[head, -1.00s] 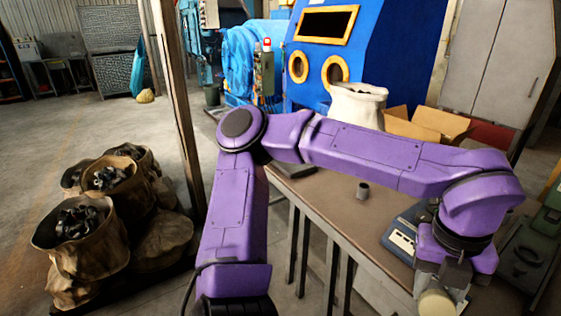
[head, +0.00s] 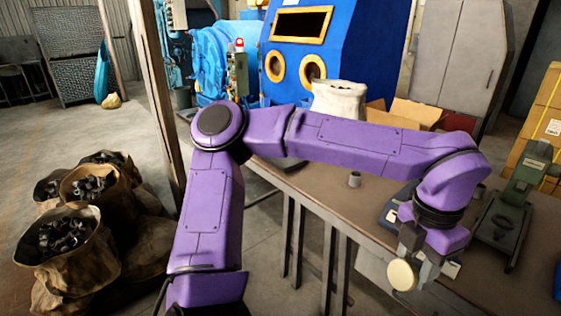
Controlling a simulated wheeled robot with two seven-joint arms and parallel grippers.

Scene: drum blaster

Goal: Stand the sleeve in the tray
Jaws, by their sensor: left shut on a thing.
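My left gripper (head: 412,262) is shut on a pale cylinder (head: 402,276), held over the front edge of the bench with its round end facing me. I cannot tell for sure whether this is the sleeve. A small dark grey hollow cylinder (head: 354,179) stands upright on the bench, left of my left gripper and apart from it. I cannot make out the tray. My left wrist hides part of the bench. My right gripper is not in view.
The brown bench (head: 318,186) has free room around the grey cylinder. A blue device (head: 389,216) sits partly behind my wrist. A green tool (head: 508,205) stands at the right. A white sack (head: 339,99) and open carton (head: 408,114) stand at the back. Filled sacks (head: 66,240) stand on the left.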

